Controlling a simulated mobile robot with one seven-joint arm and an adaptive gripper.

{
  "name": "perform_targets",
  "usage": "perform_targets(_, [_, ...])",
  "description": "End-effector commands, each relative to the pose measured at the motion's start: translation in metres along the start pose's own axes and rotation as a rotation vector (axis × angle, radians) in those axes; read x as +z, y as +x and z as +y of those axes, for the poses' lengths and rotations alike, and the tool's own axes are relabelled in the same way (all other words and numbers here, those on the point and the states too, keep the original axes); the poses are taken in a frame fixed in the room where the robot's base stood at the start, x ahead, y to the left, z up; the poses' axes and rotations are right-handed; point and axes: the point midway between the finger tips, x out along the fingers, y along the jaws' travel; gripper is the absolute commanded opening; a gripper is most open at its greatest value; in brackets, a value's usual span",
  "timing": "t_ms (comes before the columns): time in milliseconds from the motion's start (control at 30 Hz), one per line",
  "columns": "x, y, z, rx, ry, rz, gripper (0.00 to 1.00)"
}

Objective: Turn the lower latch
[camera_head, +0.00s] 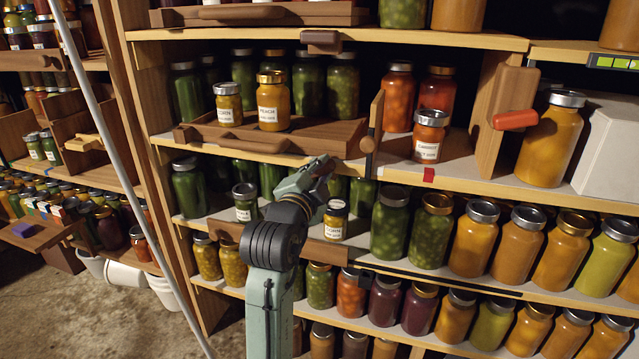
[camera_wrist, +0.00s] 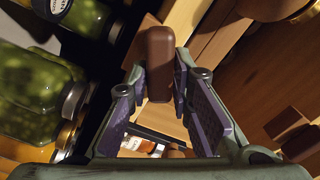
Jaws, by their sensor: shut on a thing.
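The lower latch is a small brown rounded block (camera_wrist: 160,50), seen in the wrist view between my gripper's fingers (camera_wrist: 162,78). The purple finger pads stand on both sides of it, and my gripper is shut on it. In the head view my gripper (camera_head: 322,172) is at the front edge of the middle shelf. It hides the lower latch there. Another brown latch block (camera_head: 322,40) lies level on the edge of the shelf above.
A wooden tray (camera_head: 200,137) with jars stands behind and above my gripper. A narrow wooden door (camera_head: 376,112) with a round knob (camera_head: 368,145) stands just right. Jars fill the shelf below, including a small labelled one (camera_head: 336,222) close to my wrist.

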Motion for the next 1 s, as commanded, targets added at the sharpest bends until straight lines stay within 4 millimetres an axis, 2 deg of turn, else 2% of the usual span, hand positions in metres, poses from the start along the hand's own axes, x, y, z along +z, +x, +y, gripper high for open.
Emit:
perform_targets(200, [0.003,-0.0002,0.0047,0.0,0.198,-0.001,0.0])
perform_targets(500, [0.0022,0.0,0.005,0.0,0.405,-0.001,0.0])
perform_targets(1000, [0.0009,0.0001,0.0041,0.002,0.525,0.0,0.0])
